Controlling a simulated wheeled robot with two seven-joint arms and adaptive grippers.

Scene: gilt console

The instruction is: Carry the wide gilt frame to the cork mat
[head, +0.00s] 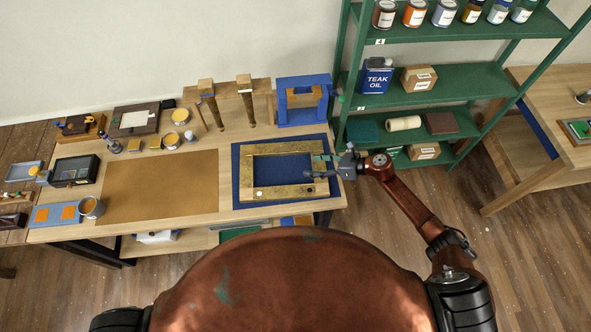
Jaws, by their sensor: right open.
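The wide gilt frame (282,149) lies flat on a dark blue mat (243,197) at the right part of the wooden table. The cork mat (160,187), a plain brown sheet, lies bare to its left on the same table. My right gripper (320,166) is open at the frame's right side bar, with its fingers over or beside that bar. I cannot tell whether they touch it. A small round white spot shows at the frame's lower left corner. My left gripper is not in view.
Behind the mats stand a wooden stand with gilt legs (244,88) and a blue jig (302,118). Small tins (181,116) line the cork mat's back edge. A grey can (91,208) stands at its left. A green shelf (455,98) rises at the right.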

